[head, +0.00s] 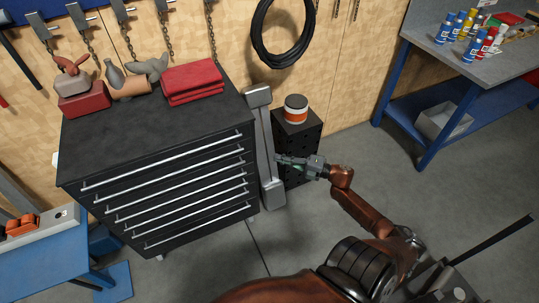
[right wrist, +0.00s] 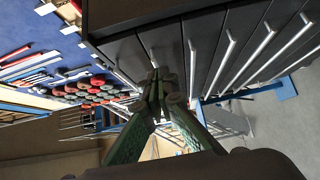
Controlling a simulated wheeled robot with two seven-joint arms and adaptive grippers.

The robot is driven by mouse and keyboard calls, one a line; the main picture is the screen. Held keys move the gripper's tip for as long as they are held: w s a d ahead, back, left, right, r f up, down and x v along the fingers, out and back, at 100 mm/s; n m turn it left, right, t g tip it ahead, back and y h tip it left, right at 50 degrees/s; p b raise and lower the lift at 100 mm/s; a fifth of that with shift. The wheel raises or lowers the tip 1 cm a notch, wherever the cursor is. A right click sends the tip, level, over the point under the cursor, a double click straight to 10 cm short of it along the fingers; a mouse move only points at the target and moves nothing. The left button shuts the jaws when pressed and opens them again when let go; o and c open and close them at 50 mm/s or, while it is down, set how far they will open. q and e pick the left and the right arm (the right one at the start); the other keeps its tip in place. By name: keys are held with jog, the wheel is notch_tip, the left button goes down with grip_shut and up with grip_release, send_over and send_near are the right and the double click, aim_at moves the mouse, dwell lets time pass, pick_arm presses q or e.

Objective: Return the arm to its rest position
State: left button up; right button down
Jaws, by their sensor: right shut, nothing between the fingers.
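My right arm (head: 362,210) reaches in from the lower right in the head view. My right gripper (head: 280,160) is in front of the black perforated stand, near the right side of the black drawer cabinet (head: 160,135). Its fingers are together with nothing between them. In the right wrist view the green-backed fingers of the right gripper (right wrist: 158,88) meet at their tips, with the cabinet's drawer handles (right wrist: 225,55) beyond. My left gripper is not in view.
A grey metal post (head: 262,125) stands beside the cabinet. An orange and white tub (head: 296,108) sits on the black stand (head: 300,140). A blue workbench (head: 425,100) with bottles is at the upper right. Another blue bench (head: 45,265) is at lower left. Grey floor lies between.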

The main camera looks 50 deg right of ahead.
jog(key=shift+s+d, duration=0.2)
jog(key=shift+s, duration=0.15)
jog(key=s+d+f+m+g+h, duration=0.1)
jog(key=s+d+f+m+h, duration=0.3)
jog(key=f, duration=0.7)
jog(key=s+a+f+m+g+h, duration=0.15)
jog(key=f+m, duration=0.35)
jog(key=f, duration=0.6)
jog(key=s+a+f+m+g+h, duration=0.1)
jog(key=s+f+m+g, duration=0.15)
jog(key=s+f, duration=0.4)
jog(key=s+a+f+m+g+h, duration=0.2)
jog(key=s+f+m, duration=0.1)
jog(key=f, duration=0.6)
jog(key=s+a+f+m+g+p, duration=0.1)
jog(key=s+a+f+m+g, duration=0.1)
jog(key=s+a+f, duration=0.5)
jog(key=s+a+f+m+g, duration=0.2)
jog(key=s+a+f+g, duration=0.15)
jog(key=s+f, duration=0.45)
jog(key=s+a+f+m+g+y, duration=0.1)
jog(key=s+a+f+g, duration=0.1)
jog(key=s+a, duration=0.5)
jog(key=s+a+f+m+g+y, duration=0.1)
jog(key=s+a+f+g, duration=0.1)
jog(key=s+a+f, duration=0.2)
jog(key=s+a, duration=0.3)
jog(key=s, duration=0.1)
jog(key=shift+s+f+p, duration=0.3)
jog(key=shift+f, duration=0.05)
